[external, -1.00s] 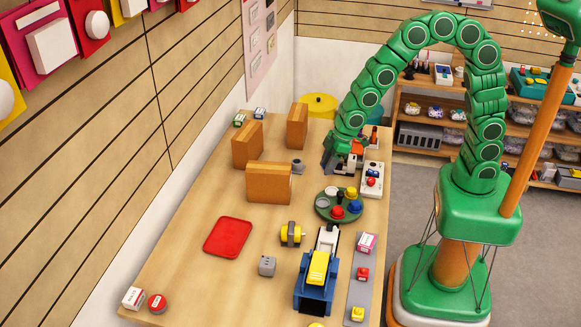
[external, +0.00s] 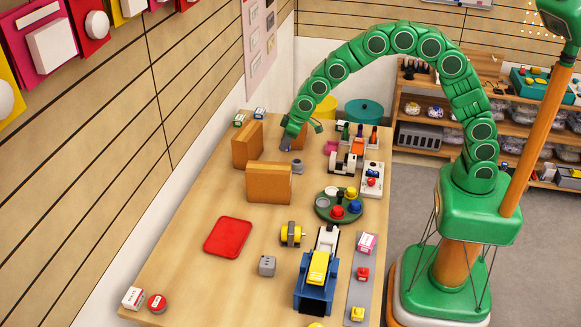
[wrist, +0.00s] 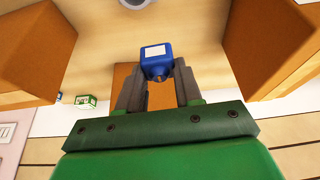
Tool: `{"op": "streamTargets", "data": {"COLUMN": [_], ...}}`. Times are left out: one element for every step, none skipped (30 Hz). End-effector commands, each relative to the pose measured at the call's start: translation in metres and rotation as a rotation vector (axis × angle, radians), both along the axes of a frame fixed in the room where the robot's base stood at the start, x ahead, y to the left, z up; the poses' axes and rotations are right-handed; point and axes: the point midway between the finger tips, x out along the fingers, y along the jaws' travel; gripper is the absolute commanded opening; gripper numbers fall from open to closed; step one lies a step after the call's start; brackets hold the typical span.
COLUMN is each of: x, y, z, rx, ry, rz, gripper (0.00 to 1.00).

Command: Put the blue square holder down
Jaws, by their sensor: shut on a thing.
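The blue square holder (wrist: 156,62) has a white patch on one face and a small round opening at its end. My gripper (wrist: 157,85) is shut on it, with one dark finger on each side. In the external view my gripper (external: 287,144) hangs over the far part of the table, among the upright brown blocks. The holder is too small there to make out clearly. I cannot tell whether it touches the tabletop.
Brown blocks stand left (external: 247,144), in front (external: 269,182) and close behind my gripper. A grey cup (external: 297,166) stands nearby. Small green-and-white boxes (external: 239,120) lie by the wall. A round green tray (external: 322,207) and white devices stand to the right.

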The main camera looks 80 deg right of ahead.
Motion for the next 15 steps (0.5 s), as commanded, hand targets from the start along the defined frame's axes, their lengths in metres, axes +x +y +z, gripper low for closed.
{"op": "streamTargets", "data": {"x": [0.011, 0.016, 0.024, 0.030, 0.035, 0.041, 0.046, 0.052, 0.059, 0.063, 0.066, 0.073, 0.078, 0.082, 0.087], "y": [0.004, 0.007, 0.011, 0.014, 0.017, 0.022, 0.025, 0.029, 0.033, 0.037, 0.041, 0.046, 0.051, 0.055, 0.062], "z": [0.003, 0.005, 0.007, 0.009, 0.010, 0.012, 0.015, 0.018, 0.021, 0.022, 0.023, 0.025, 0.028, 0.030, 0.032], "rx": [0.000, -0.001, 0.000, -0.002, -0.001, -0.002, -0.001, -0.001, -0.001, 0.000, -0.001, -0.001, -0.001, -0.001, -0.001], "ry": [-0.002, -0.001, -0.002, -0.003, -0.002, 0.001, 0.000, -0.003, -0.005, -0.003, 0.000, 0.000, -0.003, -0.003, -0.001], "rz": [0.011, 0.020, 0.029, 0.039, 0.047, 0.060, 0.069, 0.076, 0.090, 0.098, 0.109, 0.123, 0.133, 0.144, 0.160], "gripper": [0.01, 0.01, 0.01, 0.01, 0.01, 0.01, 0.01, 0.01, 0.01, 0.01, 0.01, 0.01, 0.01, 0.01, 0.01]}}
